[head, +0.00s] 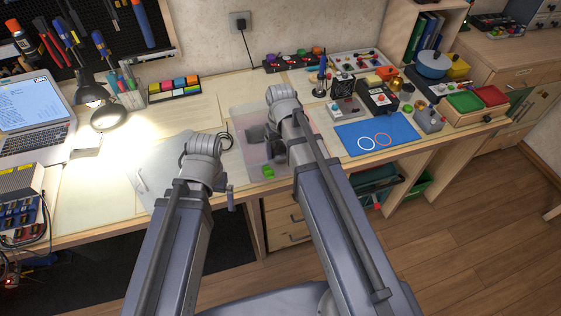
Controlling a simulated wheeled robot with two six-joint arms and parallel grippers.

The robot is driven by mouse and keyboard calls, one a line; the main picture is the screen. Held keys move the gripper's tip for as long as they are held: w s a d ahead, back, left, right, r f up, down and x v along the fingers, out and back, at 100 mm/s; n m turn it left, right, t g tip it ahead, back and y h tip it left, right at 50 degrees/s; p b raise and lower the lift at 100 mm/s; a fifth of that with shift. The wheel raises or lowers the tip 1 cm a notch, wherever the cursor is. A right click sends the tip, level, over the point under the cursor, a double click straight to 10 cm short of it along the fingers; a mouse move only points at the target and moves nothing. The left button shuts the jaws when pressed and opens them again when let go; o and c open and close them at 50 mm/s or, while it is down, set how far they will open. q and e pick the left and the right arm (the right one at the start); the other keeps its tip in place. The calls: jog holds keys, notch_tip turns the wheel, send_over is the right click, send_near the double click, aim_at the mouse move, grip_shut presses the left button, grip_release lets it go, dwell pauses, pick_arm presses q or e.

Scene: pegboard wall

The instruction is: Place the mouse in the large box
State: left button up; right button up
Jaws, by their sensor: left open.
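I cannot make out a mouse in the head view. A dark grey shape (256,135) lies close beside my right arm on a translucent mat, and I cannot tell what it is. No container is clearly the large box. A green bin (418,186) stands under the desk, and a low wooden box with green and red trays (464,101) stands on its right end. My left arm is folded near the desk's front edge. My left gripper (231,197) shows only in small part, open, with nothing seen in it.
A laptop (36,115) and a lit lamp (91,92) stand at the left. A blue mat (378,136) with two rings lies at the right, near several small devices and a blue pot (433,63). The pale desk surface (120,190) has some free room left of centre.

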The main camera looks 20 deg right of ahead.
aim_at(280, 151)
jog(key=shift+f+b, duration=1.55)
jog(key=shift+f, duration=0.4)
jog(key=shift+f, duration=0.15)
jog(key=o, duration=1.3)
notch_tip(280, 151, up, 12)
jog(key=p, duration=1.2)
jog(key=shift+r, duration=0.2)
